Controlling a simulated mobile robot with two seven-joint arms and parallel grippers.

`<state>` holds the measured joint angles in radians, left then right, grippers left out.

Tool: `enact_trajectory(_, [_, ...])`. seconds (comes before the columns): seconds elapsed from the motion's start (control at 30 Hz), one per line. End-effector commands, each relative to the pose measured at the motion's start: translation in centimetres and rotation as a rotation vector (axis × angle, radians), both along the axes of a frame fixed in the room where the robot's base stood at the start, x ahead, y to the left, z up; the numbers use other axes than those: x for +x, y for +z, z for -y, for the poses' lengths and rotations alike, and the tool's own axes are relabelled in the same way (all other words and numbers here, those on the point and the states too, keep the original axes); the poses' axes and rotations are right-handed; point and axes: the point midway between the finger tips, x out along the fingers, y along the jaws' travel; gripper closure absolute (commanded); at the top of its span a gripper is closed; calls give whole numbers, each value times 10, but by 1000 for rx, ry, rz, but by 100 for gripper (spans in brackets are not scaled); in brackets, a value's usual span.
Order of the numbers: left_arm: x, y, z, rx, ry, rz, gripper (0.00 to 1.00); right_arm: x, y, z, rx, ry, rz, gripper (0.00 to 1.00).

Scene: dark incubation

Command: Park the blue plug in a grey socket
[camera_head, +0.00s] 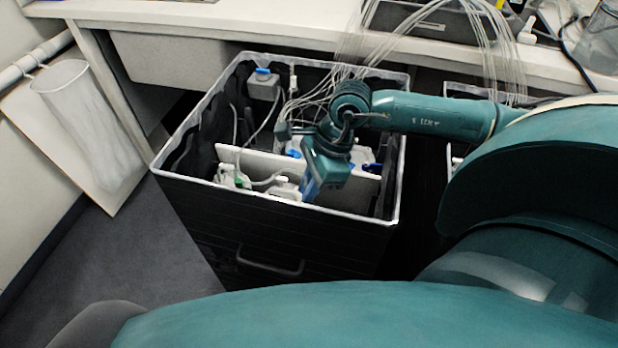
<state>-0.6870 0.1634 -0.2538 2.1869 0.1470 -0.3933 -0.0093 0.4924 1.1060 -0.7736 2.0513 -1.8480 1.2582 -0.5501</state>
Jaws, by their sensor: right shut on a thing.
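My right gripper (308,194) reaches down into a black open-topped bin (190,183) with a pale rim. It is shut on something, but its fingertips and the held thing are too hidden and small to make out. Small blue parts show at the back left on a grey box (262,88), just left of my wrist (293,153), and to its right (372,168). I cannot tell which of these, if any, is the blue plug. I cannot pick out the grey sockets clearly. My left gripper is not in view.
A white divider (258,160) crosses the bin, with white and green-marked parts in front of it. Pale cables (370,50) hang from the white bench (230,22) into the bin. A second bin edge is at right.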

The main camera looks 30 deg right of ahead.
Motion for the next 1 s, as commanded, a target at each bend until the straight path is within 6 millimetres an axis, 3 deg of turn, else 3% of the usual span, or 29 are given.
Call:
enact_trajectory(0.93, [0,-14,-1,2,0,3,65,0,-15,0,0,0,-1,100])
enact_trajectory(0.97, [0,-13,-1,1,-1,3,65,0,-15,0,0,0,0,87])
enact_trajectory(1.0, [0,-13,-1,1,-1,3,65,0,-15,0,0,0,0,84])
